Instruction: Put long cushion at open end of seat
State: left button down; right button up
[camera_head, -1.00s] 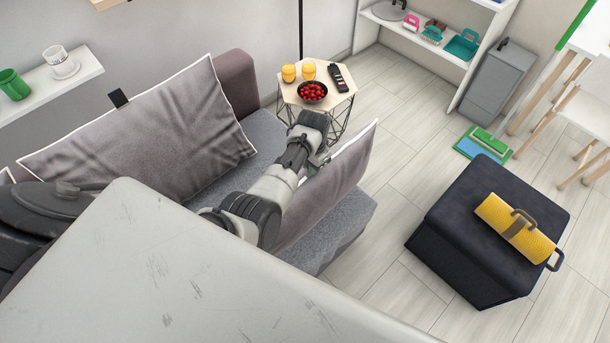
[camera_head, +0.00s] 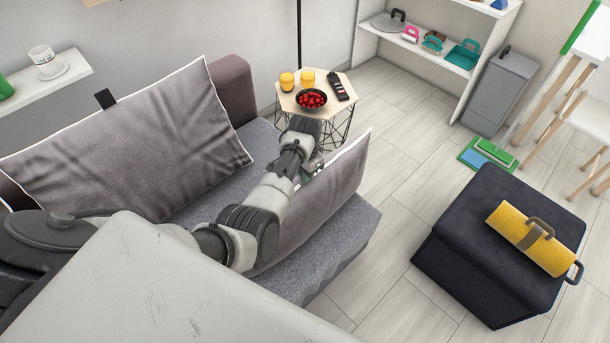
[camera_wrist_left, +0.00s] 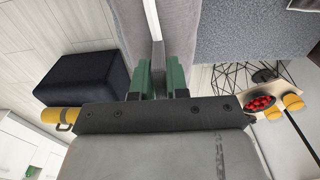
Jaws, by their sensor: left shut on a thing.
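The long grey cushion with white piping (camera_head: 322,204) stands on edge over the grey seat (camera_head: 345,245), near the seat's open front right side. My left gripper (camera_head: 306,172) is shut on the cushion at its upper edge or tab. In the left wrist view the green fingers (camera_wrist_left: 160,78) close on a dark tab of the cushion (camera_wrist_left: 165,25). My arm hides part of the cushion in the head view. Whether the cushion's lower edge touches the seat I cannot tell. My right gripper is not in view.
Another grey cushion (camera_head: 140,140) leans on the sofa back. A hexagonal side table (camera_head: 342,106) with a bowl of red fruit (camera_head: 311,99) stands beyond the sofa. A dark ottoman (camera_head: 465,245) with a yellow roll (camera_head: 530,238) is at right. Clear floor lies between.

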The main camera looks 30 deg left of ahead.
pick_arm(q)
jog(key=shift+r, duration=0.1)
jog(key=c, duration=1.1)
grip_release()
notch_tip(320, 180, up, 12)
jog(key=shift+r+p, duration=0.1)
jog(key=shift+p, duration=0.4)
